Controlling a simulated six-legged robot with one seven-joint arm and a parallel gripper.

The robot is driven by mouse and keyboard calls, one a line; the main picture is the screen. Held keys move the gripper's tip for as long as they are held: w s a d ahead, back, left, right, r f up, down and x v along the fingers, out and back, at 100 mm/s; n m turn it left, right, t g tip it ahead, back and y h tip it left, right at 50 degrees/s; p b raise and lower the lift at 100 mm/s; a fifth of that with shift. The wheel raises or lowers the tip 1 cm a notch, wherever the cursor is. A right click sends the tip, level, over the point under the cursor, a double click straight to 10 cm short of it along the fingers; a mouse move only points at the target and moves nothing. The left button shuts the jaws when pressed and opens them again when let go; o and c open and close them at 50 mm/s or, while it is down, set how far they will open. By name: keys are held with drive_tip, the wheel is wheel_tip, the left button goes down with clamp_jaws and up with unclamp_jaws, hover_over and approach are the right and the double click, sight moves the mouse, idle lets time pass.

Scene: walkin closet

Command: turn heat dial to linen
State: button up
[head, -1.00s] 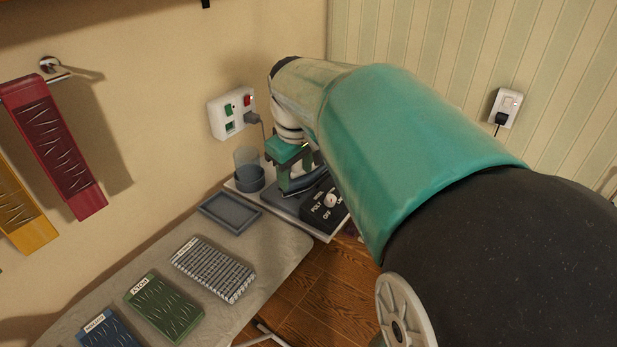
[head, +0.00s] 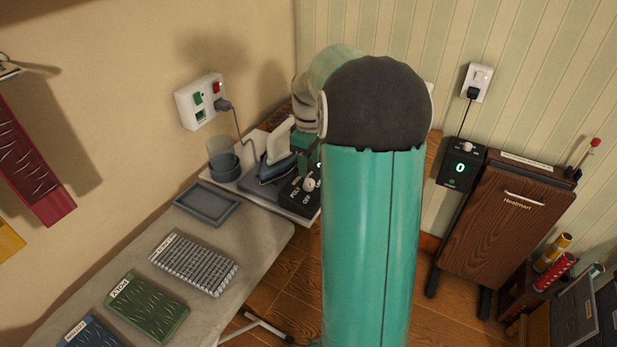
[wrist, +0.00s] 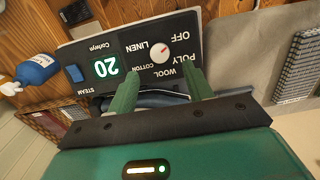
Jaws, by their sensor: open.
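The black heat control panel (head: 299,196) is at the end of the ironing board, beside the iron (head: 272,165). Its white heat dial (head: 309,184) shows in the wrist view (wrist: 159,53) with a red mark, ringed by the labels OFF, LINEN, COTTON, WOOL and POLY, upside down. I cannot tell surely which label the mark points at. A green display (wrist: 106,66) appears to read 20, beside a blue button marked STEAM. My gripper (wrist: 161,86) is open and empty, its two green fingers apart in front of the dial, not visibly touching it. My arm partly hides the gripper in the head view.
A grey tray (head: 207,203), a water cup (head: 222,158) and folded fabrics (head: 194,265) lie on the board. A wall socket (head: 201,101) feeds the iron's cord. A wooden Heatmart unit (head: 507,213) stands at the right. A blue bottle (wrist: 37,69) shows in the wrist view.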

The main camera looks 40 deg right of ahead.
sight(309, 181)
wheel_tip(309, 181, down, 6)
drive_tip(key=shift+f, duration=0.2)
drive_tip(key=c, duration=1)
drive_tip(key=shift+o, duration=0.2)
